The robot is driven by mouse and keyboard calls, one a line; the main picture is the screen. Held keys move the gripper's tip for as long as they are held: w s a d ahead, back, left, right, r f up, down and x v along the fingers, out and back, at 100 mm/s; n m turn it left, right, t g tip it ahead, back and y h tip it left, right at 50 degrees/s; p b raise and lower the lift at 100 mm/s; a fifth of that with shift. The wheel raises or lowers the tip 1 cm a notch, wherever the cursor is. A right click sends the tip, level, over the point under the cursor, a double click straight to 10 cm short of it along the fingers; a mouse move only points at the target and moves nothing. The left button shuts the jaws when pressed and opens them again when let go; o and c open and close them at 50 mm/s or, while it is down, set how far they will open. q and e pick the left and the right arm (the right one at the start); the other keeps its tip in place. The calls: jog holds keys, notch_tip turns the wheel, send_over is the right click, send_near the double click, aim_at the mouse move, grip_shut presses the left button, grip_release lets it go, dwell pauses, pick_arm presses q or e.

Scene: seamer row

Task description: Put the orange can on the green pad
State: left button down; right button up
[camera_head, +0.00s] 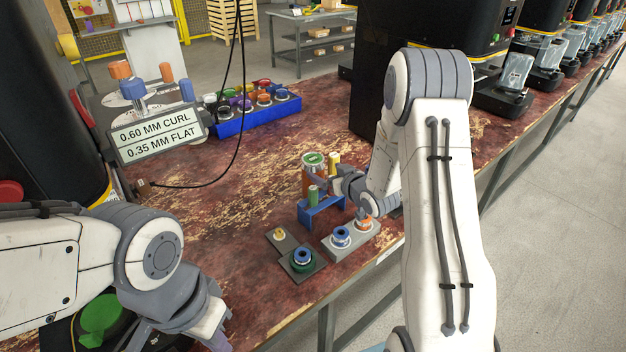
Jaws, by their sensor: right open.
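An orange-banded can (363,223) stands at the right end of a light grey block (348,248), close below my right wrist. A blue-topped can (340,236) stands beside it on the block. A dark green pad (318,267), left of the block, bears a can with a dark blue top and green band (301,256). My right gripper (342,184) is open, above and behind the block, near a blue stand (322,208); its fingers partly overlap the things behind. My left gripper (216,328) is low at the bottom edge; its jaw opening is not clear.
A dark pad (273,243) with a small yellow piece adjoins the green pad. A green-topped container (313,160) and a yellow post (333,159) stand behind the blue stand. A blue rack (255,119) of jars is farther back. Bare tabletop lies left.

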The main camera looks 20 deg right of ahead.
aim_at(319, 166)
jog(key=x, duration=0.3)
jog(key=p+x, duration=0.1)
jog(key=x, duration=0.2)
jog(key=shift+w+a+r, duration=0.1)
jog(key=shift+w+a, duration=0.05)
jog(key=shift+w, duration=0.25)
jog(key=c, duration=1.5)
jog(key=shift+r, duration=0.15)
grip_shut()
